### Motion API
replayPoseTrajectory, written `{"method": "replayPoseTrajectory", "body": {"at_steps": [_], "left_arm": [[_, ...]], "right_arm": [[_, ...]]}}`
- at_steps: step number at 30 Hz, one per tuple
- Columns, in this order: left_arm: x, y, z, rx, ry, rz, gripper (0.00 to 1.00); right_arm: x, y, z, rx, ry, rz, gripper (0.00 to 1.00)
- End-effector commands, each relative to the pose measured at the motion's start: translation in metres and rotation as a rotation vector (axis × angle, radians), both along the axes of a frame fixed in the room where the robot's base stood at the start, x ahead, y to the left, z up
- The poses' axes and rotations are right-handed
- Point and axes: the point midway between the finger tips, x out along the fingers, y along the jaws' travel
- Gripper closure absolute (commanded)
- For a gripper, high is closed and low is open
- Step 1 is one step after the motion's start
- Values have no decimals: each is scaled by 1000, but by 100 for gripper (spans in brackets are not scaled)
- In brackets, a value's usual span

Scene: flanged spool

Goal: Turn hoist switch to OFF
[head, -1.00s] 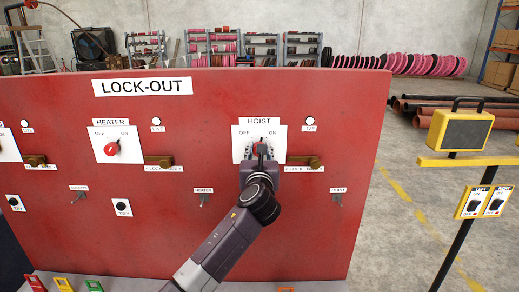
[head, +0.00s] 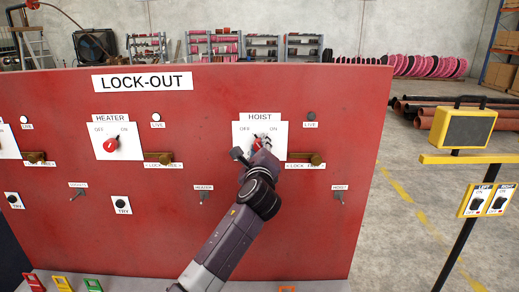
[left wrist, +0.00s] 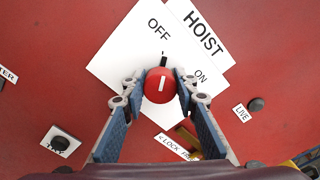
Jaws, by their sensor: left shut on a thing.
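The hoist switch is a red round knob (left wrist: 161,84) with a white line, on a white plate (left wrist: 118,62) marked OFF and ON. In the left wrist view its line and dark pointer are toward OFF. My left gripper (left wrist: 160,90) is shut on the knob, one finger on each side. In the head view my gripper (head: 262,150) covers much of the knob, with the HOIST plate (head: 279,127) behind it. The hoist LIVE lamp (head: 311,116) is dark; it also shows dark in the left wrist view (left wrist: 256,104). My right gripper is not in view.
The red LOCK-OUT panel (head: 225,245) carries a heater switch (head: 109,145) pointing toward ON, its lit lamp (head: 158,117), and a brass hoist lock bolt (head: 316,160) right of the plate. A yellow stand (head: 467,130) is at right.

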Motion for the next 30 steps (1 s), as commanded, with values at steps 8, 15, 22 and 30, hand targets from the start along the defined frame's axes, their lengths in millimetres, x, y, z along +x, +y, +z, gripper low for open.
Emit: {"method": "replayPoseTrajectory", "body": {"at_steps": [8, 15, 22, 30], "left_arm": [[0, 0, -3, -102, 4, 0, 97], [0, 0, -3, -128, 5, 0, 97], [0, 0, -3, -129, 5, 0, 97], [0, 0, -2, -127, 4, 0, 55]], "right_arm": [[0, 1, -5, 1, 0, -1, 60], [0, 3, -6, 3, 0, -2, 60], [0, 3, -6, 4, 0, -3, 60], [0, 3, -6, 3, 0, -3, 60]]}}
